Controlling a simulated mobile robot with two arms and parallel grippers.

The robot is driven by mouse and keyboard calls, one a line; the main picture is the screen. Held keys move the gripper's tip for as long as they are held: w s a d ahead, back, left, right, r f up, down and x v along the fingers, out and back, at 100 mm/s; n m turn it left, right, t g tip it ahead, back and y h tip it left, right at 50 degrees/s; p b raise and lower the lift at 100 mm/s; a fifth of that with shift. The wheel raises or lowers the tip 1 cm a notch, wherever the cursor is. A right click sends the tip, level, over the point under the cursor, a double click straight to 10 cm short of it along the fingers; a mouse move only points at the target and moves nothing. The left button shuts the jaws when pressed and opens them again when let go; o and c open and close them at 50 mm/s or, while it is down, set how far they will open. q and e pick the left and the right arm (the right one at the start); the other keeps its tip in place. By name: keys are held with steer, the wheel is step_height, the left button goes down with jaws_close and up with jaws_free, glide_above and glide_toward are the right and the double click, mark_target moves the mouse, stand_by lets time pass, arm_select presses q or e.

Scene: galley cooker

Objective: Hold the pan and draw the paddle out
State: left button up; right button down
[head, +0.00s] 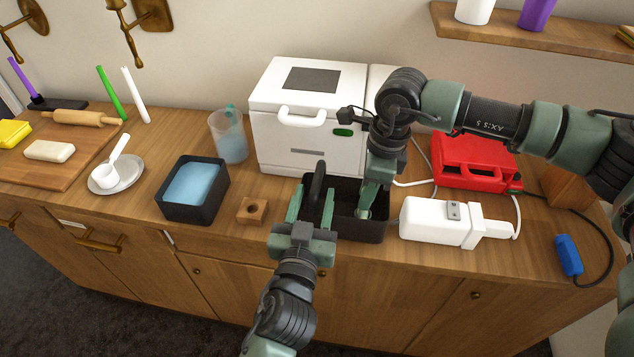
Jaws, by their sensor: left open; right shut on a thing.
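The pan (358,231) is a dark rectangular tin on the counter, in front of the white bread machine (308,130). Its black handle (317,182) stands up at the left side. My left gripper (311,207) is open, with its fingers on either side of the pan's left end near the handle; I cannot tell whether they touch it. My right gripper (366,206) reaches down into the pan from above and is shut on what seems to be the paddle. The paddle is almost wholly hidden by the fingers and pan walls.
A white device (430,222) lies close to the pan's right, with a red case (473,163) behind it. A small wooden block (252,211) and a dark tub of blue liquid (193,190) stand to the left. Cables run across the right counter.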

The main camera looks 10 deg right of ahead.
mark_target(318, 181)
arm_select(q)
steer(key=x, duration=0.5)
jaws_close()
steer(key=shift+s, duration=0.1)
stand_by(2.2)
